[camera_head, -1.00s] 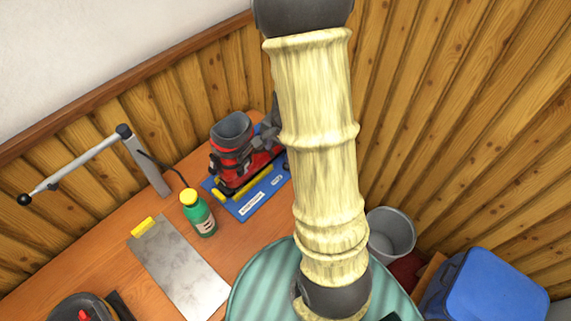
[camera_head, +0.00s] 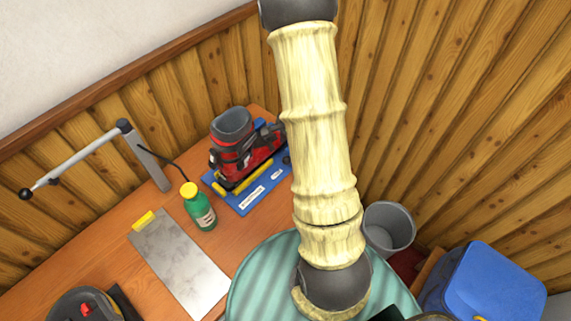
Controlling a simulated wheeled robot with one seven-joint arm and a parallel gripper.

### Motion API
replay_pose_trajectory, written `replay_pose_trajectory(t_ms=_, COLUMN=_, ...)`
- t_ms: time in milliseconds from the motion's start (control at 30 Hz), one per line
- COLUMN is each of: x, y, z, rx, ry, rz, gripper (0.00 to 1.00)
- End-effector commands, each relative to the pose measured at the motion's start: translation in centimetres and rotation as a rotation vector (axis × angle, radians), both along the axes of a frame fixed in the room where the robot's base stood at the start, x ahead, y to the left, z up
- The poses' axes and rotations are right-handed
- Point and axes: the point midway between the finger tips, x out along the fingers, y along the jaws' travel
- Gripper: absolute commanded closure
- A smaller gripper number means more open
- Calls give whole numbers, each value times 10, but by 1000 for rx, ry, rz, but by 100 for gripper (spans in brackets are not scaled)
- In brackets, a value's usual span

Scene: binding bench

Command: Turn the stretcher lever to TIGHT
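A red and black boot-shaped device with a grey open top (camera_head: 232,124) stands on a blue base plate (camera_head: 240,203) at the back of the bench. A yellow strip (camera_head: 257,176) runs along its near side, and white labels lie on the plate's front edge. A dark round knob shows at its right end, next to my arm. I cannot tell which part is the stretcher lever or read the labels. My pale arm with dark joints crosses the middle of the view, right of the device. My gripper is not in view.
A green bottle with a yellow cap (camera_head: 200,210) stands just left of the blue plate. A metal sheet (camera_head: 180,262) lies nearer. A grey jointed arm (camera_head: 85,152) rises at left. A grey bucket (camera_head: 388,228) and blue box (camera_head: 483,285) are at right.

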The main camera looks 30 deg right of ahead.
Motion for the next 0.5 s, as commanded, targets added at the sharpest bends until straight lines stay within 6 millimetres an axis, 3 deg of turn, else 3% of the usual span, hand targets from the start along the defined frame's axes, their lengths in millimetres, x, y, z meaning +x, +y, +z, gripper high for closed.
replay_pose_trajectory(t_ms=33, x=1, y=0, z=-13, rx=1, ry=3, rz=-4, gripper=50)
replay_pose_trajectory(t_ms=500, x=17, y=3, z=-96, rx=2, ry=1, rz=-2, gripper=50)
